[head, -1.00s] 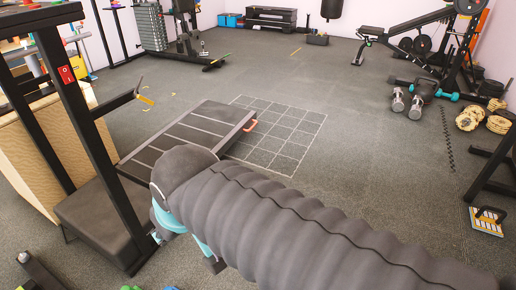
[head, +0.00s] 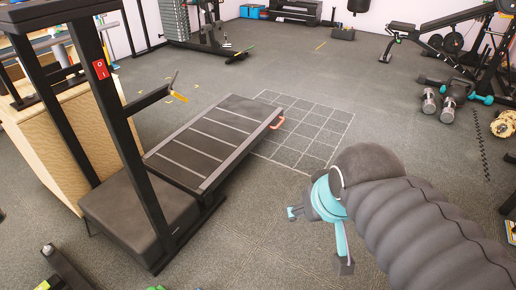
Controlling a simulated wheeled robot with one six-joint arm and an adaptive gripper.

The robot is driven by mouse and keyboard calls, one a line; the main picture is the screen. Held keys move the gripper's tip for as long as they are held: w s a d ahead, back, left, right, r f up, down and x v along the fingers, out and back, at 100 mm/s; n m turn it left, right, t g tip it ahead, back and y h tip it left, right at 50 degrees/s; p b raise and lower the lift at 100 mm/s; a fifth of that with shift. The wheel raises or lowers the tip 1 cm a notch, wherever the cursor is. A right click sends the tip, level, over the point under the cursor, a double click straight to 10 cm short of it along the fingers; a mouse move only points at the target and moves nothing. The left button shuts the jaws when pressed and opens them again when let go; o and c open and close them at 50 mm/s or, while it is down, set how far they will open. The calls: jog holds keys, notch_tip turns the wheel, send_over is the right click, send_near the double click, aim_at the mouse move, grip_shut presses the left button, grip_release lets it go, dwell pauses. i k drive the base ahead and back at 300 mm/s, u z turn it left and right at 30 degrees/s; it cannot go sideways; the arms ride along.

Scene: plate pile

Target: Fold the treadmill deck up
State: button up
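The treadmill's dark deck (head: 213,141), with light cross stripes, lies low and flat near the picture's middle. A salmon-red handle (head: 277,124) sits at its far right end. The treadmill's black upright frame (head: 131,150) stands at left, with a red switch (head: 101,69) and a side arm with a yellow-tipped lever (head: 179,96). The motor housing (head: 135,212) is at the frame's foot. My gripper (head: 318,240), teal and grey, is in the air right of the deck, apart from it and the handle. Its fingers are spread, with nothing visible between them.
A white floor grid (head: 310,135) lies beyond the deck's handle end. A wooden box (head: 50,140) stands behind the frame at left. Dumbbells (head: 429,101) and a weight bench (head: 430,27) are at the right and back right. The floor between deck and gripper is clear.

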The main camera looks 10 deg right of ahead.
aim_at(196, 159)
jog(key=z, duration=0.35)
jog(key=i, duration=0.5)
jog(key=z, duration=0.55)
jog(key=i, duration=0.75)
jog(key=u, duration=0.6)
jog(key=i, duration=0.8)
jog(key=u, duration=0.7)
